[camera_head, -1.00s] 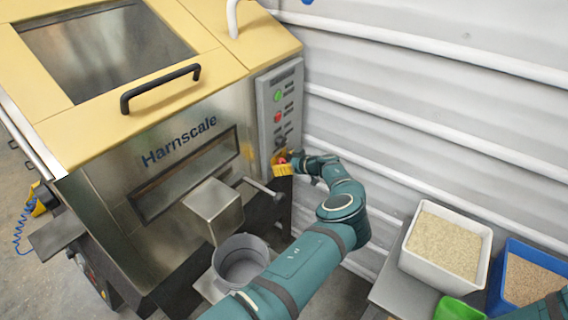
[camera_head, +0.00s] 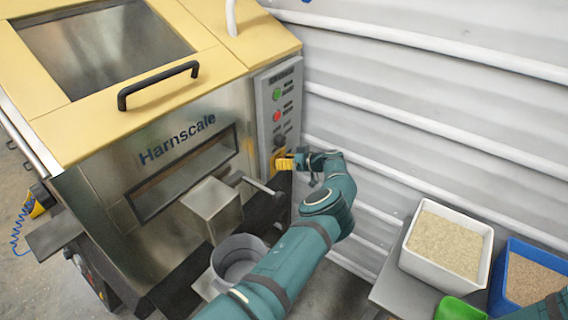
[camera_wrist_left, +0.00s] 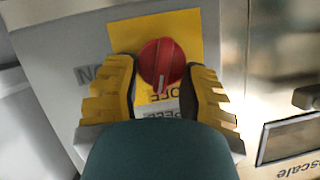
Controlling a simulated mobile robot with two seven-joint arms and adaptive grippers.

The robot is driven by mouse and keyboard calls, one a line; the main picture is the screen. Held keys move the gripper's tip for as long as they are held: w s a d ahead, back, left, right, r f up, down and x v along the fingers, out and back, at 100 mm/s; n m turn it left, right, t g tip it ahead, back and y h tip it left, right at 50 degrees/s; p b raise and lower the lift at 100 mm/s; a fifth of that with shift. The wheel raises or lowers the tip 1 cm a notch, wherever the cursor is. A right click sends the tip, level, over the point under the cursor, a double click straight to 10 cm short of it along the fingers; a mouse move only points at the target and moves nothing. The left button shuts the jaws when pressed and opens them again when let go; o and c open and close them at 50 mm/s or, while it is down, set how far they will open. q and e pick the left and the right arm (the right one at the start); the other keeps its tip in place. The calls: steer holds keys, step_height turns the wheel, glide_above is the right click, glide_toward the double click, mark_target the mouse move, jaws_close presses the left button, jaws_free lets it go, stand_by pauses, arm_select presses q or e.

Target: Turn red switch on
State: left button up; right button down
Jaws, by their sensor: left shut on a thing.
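The red switch (camera_wrist_left: 161,64) is a round knob on a yellow plate (camera_wrist_left: 185,28) on the grey control panel. Its pale pointer mark faces the OFF label (camera_wrist_left: 162,96) below it in the wrist view; the ON label (camera_wrist_left: 92,73) is at the left. My left gripper (camera_head: 284,162) is at the lower end of the panel in the head view, hiding the switch there. In the wrist view its yellow fingers (camera_wrist_left: 160,86) lie on both sides of the knob, shut on it. My right gripper is out of view.
Above the gripper, the panel (camera_head: 279,88) carries a green button (camera_head: 277,95) and a red button (camera_head: 277,116). The Harnscale hopper (camera_head: 95,145) has a metal spout (camera_head: 212,207) over a grey bucket (camera_head: 240,258). White (camera_head: 446,242) and blue (camera_head: 530,275) tubs stand at right.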

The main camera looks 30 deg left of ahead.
arm_select(q)
steer(key=shift+w+a+m+g, duration=0.1)
steer(key=shift+a+m+g, duration=0.05)
steer(key=shift+m+g, duration=0.45)
steer(key=o, duration=1.2)
steer(key=shift+a, duration=0.1)
steer(key=v, duration=1.2)
steer(key=shift+o, duration=0.2)
steer(key=shift+f, duration=0.1)
